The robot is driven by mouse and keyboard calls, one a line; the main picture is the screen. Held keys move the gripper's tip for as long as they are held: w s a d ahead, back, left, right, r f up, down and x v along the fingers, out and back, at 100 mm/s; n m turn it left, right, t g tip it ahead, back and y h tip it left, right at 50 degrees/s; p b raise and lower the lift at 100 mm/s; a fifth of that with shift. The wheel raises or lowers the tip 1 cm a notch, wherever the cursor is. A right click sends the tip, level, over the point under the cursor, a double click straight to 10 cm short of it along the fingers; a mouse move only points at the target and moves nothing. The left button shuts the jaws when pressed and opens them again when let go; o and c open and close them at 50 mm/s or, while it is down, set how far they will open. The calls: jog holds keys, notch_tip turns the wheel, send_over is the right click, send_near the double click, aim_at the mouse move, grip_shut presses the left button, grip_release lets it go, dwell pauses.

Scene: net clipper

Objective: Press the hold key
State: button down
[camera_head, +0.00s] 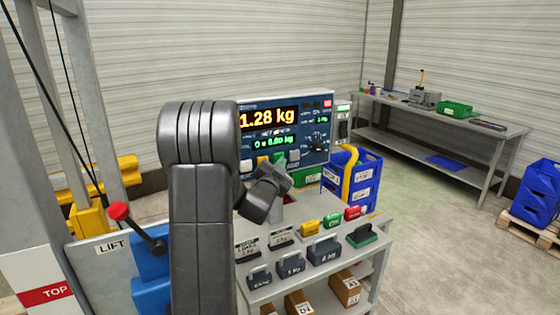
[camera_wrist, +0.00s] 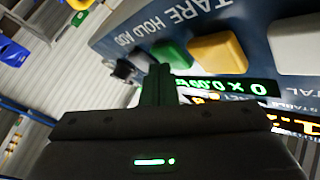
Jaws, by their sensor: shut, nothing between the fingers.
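The scale console (camera_head: 318,145) is blue, with lit displays and a row of keys along its lower edge. In the wrist view the panel is upside down. There the green key (camera_wrist: 173,54) sits by the word HOLD, the yellow key (camera_wrist: 218,52) by TARE, and a white key (camera_wrist: 298,55) is at the right. My gripper (camera_wrist: 160,72) is shut and empty. Its fingertips are close to the green key, partly in front of its lower left side; I cannot tell whether they touch. In the head view my wrist partly covers the key row.
A grey cart (camera_head: 330,258) below the console carries several weights and coloured blocks. A blue crate rack (camera_head: 367,180) stands behind it. A lift lever with a red knob (camera_head: 118,211) is at the left. A workbench (camera_head: 440,122) stands at the back right; the floor between is clear.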

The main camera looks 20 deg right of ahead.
jog(key=shift+s+b, duration=0.8)
jog(key=shift+b, duration=0.05)
jog(key=s+b, duration=0.2)
jog(key=s, duration=0.1)
jog(key=s+b, duration=0.1)
jog(key=s, duration=0.1)
jog(key=shift+d+b, duration=0.25)
jog(key=shift+b, duration=0.05)
jog(key=shift+w, duration=0.15)
dwell(0.4)
